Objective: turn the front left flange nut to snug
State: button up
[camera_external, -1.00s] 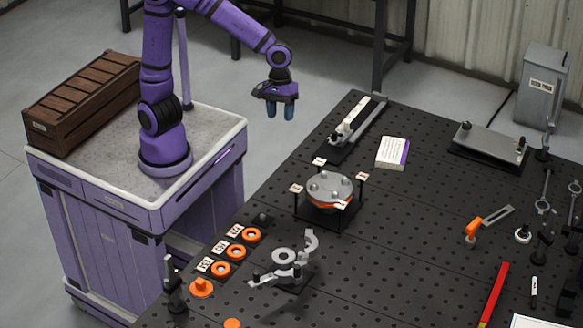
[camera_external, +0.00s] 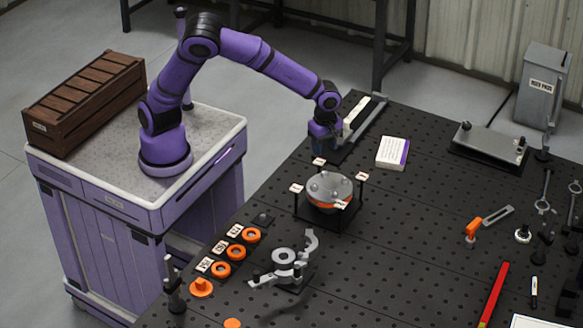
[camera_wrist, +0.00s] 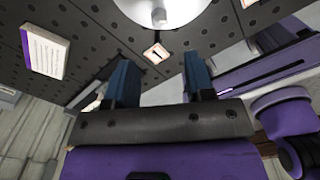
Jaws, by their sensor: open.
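The flange (camera_external: 330,188) is a round grey metal disc with raised nuts on top and an orange ring beneath. It sits in a black stand with small white tags at its corners, near the middle of the bench. Which nut is the front left one I cannot tell. My gripper (camera_external: 325,145) is above the bench's far left part, behind the flange and apart from it. In the wrist view my gripper (camera_wrist: 160,85) shows two blue fingers spread apart with nothing between them. Part of the grey flange (camera_wrist: 165,8) and a white tag (camera_wrist: 156,53) show beyond the fingertips.
A white booklet (camera_external: 392,153) lies right of my gripper. Several orange rings (camera_external: 236,252) with tags line the bench's left edge. A grey clamp-like fixture (camera_external: 285,262) stands in front of the flange. An orange-handled tool (camera_external: 474,230) lies right. The bench between is mostly clear.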

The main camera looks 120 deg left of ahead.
aim_at(325, 174)
notch_tip(325, 174, down, 9)
jog(key=shift+f, duration=0.15)
dwell(0.4)
grip_shut()
